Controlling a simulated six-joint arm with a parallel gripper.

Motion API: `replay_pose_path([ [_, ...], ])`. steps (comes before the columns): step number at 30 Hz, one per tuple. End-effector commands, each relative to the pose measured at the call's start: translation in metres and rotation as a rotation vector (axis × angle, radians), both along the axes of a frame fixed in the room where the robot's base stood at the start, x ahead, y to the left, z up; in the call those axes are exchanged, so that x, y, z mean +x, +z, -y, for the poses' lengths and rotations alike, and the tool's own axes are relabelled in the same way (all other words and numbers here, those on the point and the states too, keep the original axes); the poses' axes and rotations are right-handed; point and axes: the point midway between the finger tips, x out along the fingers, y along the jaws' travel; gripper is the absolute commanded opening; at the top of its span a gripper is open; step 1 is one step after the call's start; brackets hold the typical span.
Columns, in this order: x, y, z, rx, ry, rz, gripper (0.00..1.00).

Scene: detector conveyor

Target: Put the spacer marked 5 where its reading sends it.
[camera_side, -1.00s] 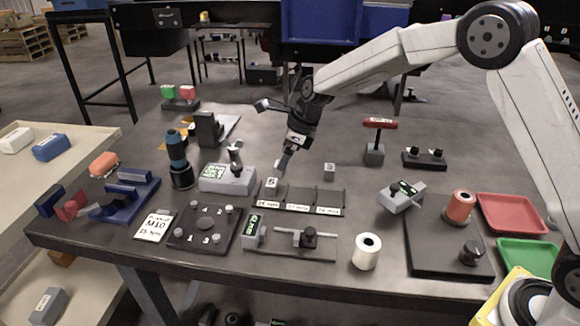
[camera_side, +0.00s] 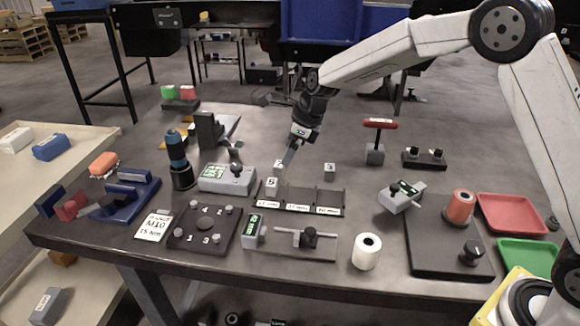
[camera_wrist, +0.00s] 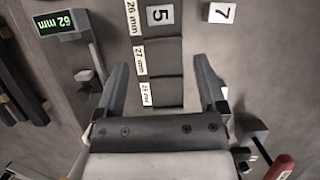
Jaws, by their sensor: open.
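The spacer marked 5 (camera_side: 271,184) stands in the left compartment of the three-slot rack (camera_side: 316,196) in the side view. The wrist view shows this spacer (camera_wrist: 161,13) beside the 26 mm label. The 27 mm and 28 mm compartments are empty. My gripper (camera_side: 287,160) is above and behind the rack, apart from the spacer. In the wrist view my gripper (camera_wrist: 160,68) has its fingers spread wide with nothing between them. The measuring gauge (camera_side: 254,230) with a lit green display stands in front of the rack; its display (camera_wrist: 57,22) also shows in the wrist view.
A spacer marked 7 (camera_wrist: 222,12) stands behind the rack, and another small spacer (camera_side: 329,169) is to its right. A grey box with a green screen (camera_side: 215,178) stands left of the rack. Red (camera_side: 512,200) and green (camera_side: 528,253) trays are at the right.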

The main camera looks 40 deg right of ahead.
Motion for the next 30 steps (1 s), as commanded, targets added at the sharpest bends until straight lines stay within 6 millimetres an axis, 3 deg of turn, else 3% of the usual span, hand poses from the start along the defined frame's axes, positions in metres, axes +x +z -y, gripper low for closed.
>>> replay_pose_path([
  [11,-0.042,-0.001,0.019,-0.167,0.359,0.082,0.9],
  [30,-0.167,-0.016,0.058,-0.539,1.375,0.218,0.9],
])
